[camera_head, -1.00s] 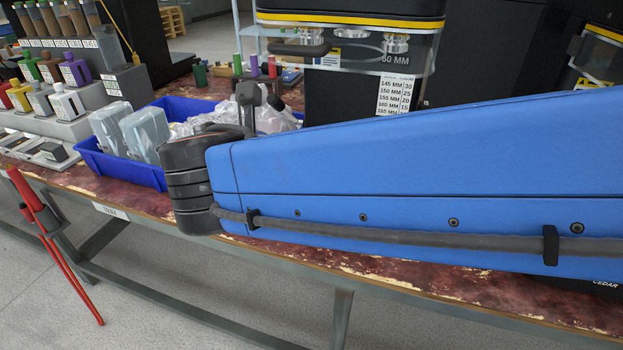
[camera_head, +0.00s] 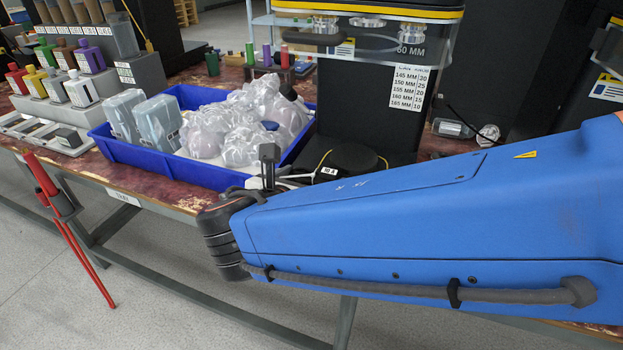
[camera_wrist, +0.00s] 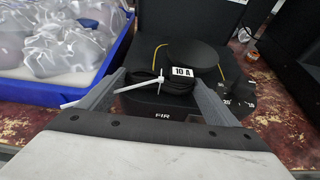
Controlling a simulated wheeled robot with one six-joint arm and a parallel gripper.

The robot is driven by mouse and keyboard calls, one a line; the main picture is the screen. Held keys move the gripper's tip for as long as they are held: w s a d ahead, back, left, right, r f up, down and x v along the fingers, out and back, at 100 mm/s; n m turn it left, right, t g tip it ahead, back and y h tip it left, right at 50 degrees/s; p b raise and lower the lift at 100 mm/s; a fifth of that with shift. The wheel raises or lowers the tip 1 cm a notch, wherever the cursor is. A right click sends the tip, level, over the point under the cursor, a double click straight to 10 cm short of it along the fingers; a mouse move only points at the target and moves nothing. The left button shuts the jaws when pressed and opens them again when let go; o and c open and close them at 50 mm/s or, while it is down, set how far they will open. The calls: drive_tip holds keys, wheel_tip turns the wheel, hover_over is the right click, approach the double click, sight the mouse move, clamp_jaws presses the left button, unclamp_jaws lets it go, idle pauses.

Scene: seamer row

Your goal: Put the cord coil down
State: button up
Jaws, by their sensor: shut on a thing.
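The cord coil (camera_wrist: 178,88) is a black bundle with a white tie across it, between the two fingers of my gripper (camera_wrist: 160,92) in the wrist view. A white "10 A" tag (camera_wrist: 182,72) shows at its top. My gripper is shut on the coil. In the head view my gripper (camera_head: 268,165) is partly hidden by my arm, and the tag (camera_head: 329,171) and white tie show beside it. The coil is in front of a round black disc (camera_head: 352,160) on a black base marked "FIR" (camera_wrist: 162,116). I cannot tell whether the coil touches the base.
A blue tray (camera_head: 155,172) with wrapped clear bags and two clear containers stands left of my gripper. The black machine (camera_head: 350,100) rises behind. Coloured bottles (camera_head: 75,88) stand at the far left. A clear jar (camera_head: 452,128) lies right of the machine. Worn red bench top shows between.

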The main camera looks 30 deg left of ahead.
drive_tip(key=o, duration=1.2)
drive_tip(key=shift+f, duration=0.1)
drive_tip(key=shift+s+r, duration=0.15)
drive_tip(key=shift+r, duration=0.1)
drive_tip(key=v, duration=1.1)
drive_tip(key=shift+s, duration=0.35)
drive_tip(key=shift+r, duration=0.1)
